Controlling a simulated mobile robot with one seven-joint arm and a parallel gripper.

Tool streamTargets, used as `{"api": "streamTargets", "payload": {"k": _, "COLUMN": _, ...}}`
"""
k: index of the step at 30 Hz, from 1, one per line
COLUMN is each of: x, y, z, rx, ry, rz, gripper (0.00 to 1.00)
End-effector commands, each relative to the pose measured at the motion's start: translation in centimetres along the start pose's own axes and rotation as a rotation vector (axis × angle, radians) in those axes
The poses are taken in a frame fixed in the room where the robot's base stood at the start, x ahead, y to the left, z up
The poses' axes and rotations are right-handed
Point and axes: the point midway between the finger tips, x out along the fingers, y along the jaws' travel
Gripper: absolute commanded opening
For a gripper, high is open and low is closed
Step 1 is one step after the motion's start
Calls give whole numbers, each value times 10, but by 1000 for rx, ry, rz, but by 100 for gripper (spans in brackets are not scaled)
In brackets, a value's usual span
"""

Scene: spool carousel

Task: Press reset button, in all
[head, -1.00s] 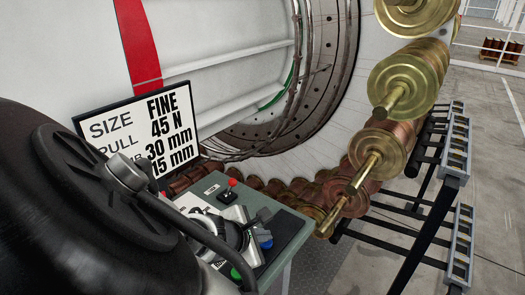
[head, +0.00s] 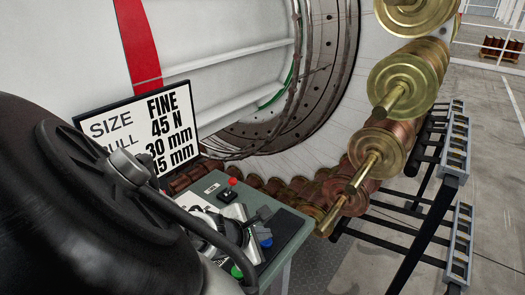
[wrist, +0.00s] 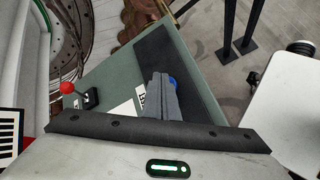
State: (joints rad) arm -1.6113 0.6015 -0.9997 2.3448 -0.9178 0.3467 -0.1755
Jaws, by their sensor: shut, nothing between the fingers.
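The green-grey control panel (head: 285,222) stands in front of the big wheel. A blue button (head: 265,241) and a green button (head: 237,271) are on it; their labels cannot be read, so I cannot tell which is reset. My gripper (head: 266,213) is over the panel, shut and empty, with its fingers just above and beside the blue button. The green button is not seen in the wrist view.
A red-knobbed lever (head: 231,185) stands on the panel's far side. A sign (head: 138,125) reading FINE, 45 N is behind it. Brass spools (head: 405,82) line the wheel at right, above a dark rack (head: 430,220). Open floor lies at far right.

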Motion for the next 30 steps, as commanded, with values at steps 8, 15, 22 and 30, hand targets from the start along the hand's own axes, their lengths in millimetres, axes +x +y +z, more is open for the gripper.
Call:
{"api": "streamTargets", "payload": {"k": 8, "x": -5, "y": 4, "z": 4, "rx": 0, "ry": 0, "rz": 0, "gripper": 0}}
{"api": "streamTargets", "payload": {"k": 15, "x": -7, "y": 5, "z": 5, "rx": 0, "ry": 0, "rz": 0, "gripper": 0}}
{"api": "streamTargets", "payload": {"k": 22, "x": -22, "y": 16, "z": 16, "rx": 1, "ry": 0, "rz": 0, "gripper": 0}}
{"api": "streamTargets", "payload": {"k": 30, "x": -40, "y": 29, "z": 29, "rx": 0, "ry": 1, "rz": 0, "gripper": 0}}
